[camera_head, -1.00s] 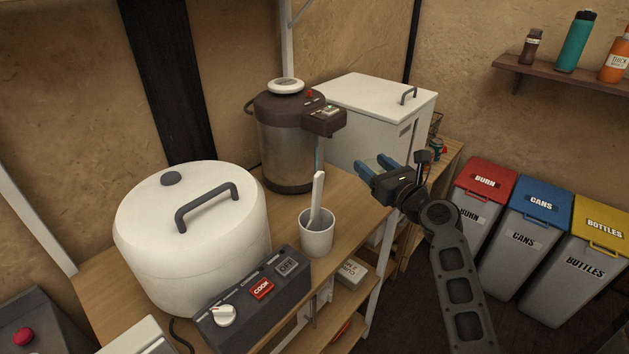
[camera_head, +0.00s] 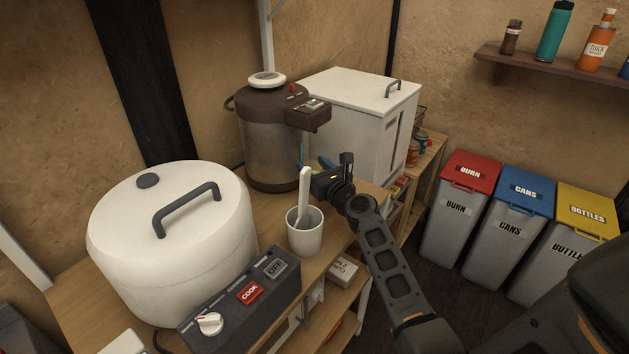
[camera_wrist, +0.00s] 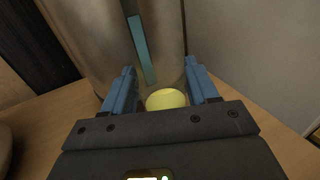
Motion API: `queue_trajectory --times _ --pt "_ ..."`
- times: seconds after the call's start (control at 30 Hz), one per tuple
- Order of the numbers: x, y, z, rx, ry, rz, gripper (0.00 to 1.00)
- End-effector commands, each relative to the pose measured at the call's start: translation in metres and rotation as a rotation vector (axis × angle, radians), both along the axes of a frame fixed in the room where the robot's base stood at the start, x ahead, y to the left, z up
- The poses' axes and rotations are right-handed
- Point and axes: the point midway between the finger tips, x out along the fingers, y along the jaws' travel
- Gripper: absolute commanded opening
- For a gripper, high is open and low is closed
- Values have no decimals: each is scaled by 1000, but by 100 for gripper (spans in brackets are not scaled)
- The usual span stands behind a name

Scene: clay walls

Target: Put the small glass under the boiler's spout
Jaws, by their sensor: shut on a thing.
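The boiler (camera_head: 270,145) is a steel and brown urn at the back of the wooden counter. Its spout head (camera_head: 308,115) juts to the right over the counter. My gripper (camera_head: 324,165) is just below and slightly right of that head, reaching toward the boiler. In the wrist view its blue fingers (camera_wrist: 161,92) are shut on the small glass (camera_wrist: 167,99), which is see-through with a pale yellow round patch at its lower end. The boiler's body and its blue gauge strip stand close behind. In the head view the glass is hidden, and I cannot tell whether it touches the counter.
A white cup (camera_head: 304,233) with a white stirrer stands on the counter in front of my gripper. A white cooker (camera_head: 172,245) and its control box (camera_head: 240,300) are at the left. A white chest (camera_head: 358,115) stands right of the boiler. Bins (camera_head: 460,210) stand at the right.

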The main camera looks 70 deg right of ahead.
Motion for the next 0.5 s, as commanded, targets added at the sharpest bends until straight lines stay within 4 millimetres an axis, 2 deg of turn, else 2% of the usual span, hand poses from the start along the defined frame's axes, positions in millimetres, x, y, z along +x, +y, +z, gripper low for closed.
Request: queue_trajectory --times 0.03,0.1,0.2,0.5 --pt "-1 0 -13 1 2 -1 27" --pt "-1 0 -24 2 1 -1 27" --pt "-1 0 -34 1 0 -1 27" --pt "0 0 -34 -1 1 0 27"
